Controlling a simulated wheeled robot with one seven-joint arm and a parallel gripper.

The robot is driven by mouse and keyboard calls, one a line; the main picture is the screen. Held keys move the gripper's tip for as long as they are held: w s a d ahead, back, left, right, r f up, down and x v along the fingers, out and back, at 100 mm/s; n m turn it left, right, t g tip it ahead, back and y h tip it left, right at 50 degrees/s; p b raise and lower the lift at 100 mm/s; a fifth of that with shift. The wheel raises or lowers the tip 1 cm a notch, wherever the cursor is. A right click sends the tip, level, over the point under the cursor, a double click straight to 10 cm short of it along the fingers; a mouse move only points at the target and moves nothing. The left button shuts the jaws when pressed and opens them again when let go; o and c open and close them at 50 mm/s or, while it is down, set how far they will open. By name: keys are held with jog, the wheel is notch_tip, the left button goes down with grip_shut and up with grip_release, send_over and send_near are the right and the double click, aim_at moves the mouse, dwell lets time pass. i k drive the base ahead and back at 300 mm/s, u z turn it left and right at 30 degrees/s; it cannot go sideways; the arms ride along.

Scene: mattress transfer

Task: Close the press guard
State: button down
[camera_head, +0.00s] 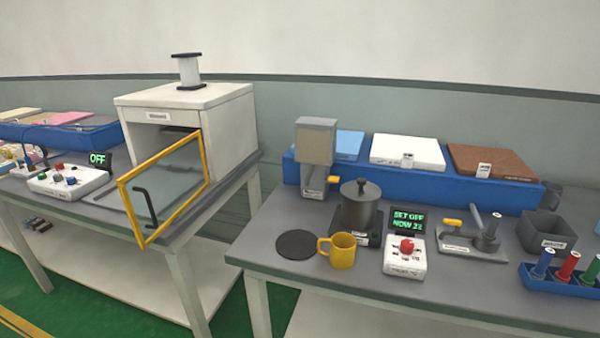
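The press is a white box-shaped cabinet (228,125) at the back of the left table, with a dark opening in its front. Its guard looks like the clear panel in a yellow frame (205,155), with a black bar handle (147,205) on it. The guard stands open, swung out from the cabinet's front over the table's front edge. The label on the cabinet is too small to read. My gripper is not in view.
A control box (68,181) and a display reading OFF (98,159) stand left of the guard. The right table (262,240) holds a pot (360,210), a yellow mug (340,251) and a red-button box (405,260). A gap separates the tables.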

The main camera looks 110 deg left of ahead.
aim_at(144, 245)
jog(key=u, duration=4.15)
jog(key=k, duration=0.9)
jog(key=i, duration=0.9)
jog(key=z, duration=0.05)
